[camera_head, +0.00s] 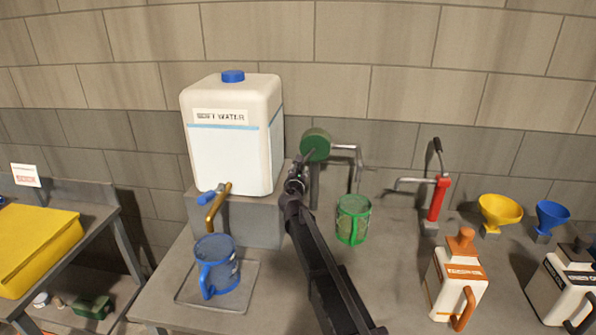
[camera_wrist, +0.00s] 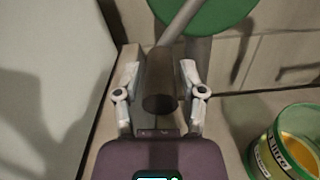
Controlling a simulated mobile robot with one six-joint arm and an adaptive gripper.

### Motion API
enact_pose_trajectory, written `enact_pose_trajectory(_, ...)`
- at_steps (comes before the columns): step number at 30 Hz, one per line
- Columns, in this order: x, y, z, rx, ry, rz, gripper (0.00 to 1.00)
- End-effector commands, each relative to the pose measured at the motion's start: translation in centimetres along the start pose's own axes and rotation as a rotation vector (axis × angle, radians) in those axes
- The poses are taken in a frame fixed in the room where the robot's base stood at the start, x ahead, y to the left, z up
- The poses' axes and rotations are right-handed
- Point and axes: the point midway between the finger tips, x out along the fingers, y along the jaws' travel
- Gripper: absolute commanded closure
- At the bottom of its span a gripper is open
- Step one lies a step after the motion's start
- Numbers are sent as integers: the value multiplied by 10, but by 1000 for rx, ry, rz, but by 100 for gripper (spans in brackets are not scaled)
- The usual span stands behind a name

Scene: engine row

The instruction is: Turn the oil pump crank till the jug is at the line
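The green oil pump (camera_head: 316,145) stands at the back of the bench, with a pipe reaching right. Its green round body (camera_wrist: 205,12) and grey crank arm (camera_wrist: 180,22) show in the wrist view. My gripper (camera_head: 297,176) is at the crank; its fingers (camera_wrist: 160,75) lie on both sides of the dark crank handle (camera_wrist: 160,90) and appear shut on it. The green jug (camera_head: 352,222) stands upright under the pipe. In the wrist view the jug (camera_wrist: 262,150) holds yellow oil (camera_wrist: 298,152); its level against the line is not clear.
A water tank (camera_head: 233,140) on a grey block (camera_head: 255,222) stands left of my arm, with a blue jug (camera_head: 217,268) on a tray (camera_head: 245,285).

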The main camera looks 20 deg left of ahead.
Motion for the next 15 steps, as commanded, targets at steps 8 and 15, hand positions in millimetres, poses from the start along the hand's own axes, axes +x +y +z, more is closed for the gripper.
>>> enact_pose_trajectory(8,1,4,0,0,0,2,100)
enact_pose_trajectory(15,0,0,0,-1,0,1,100)
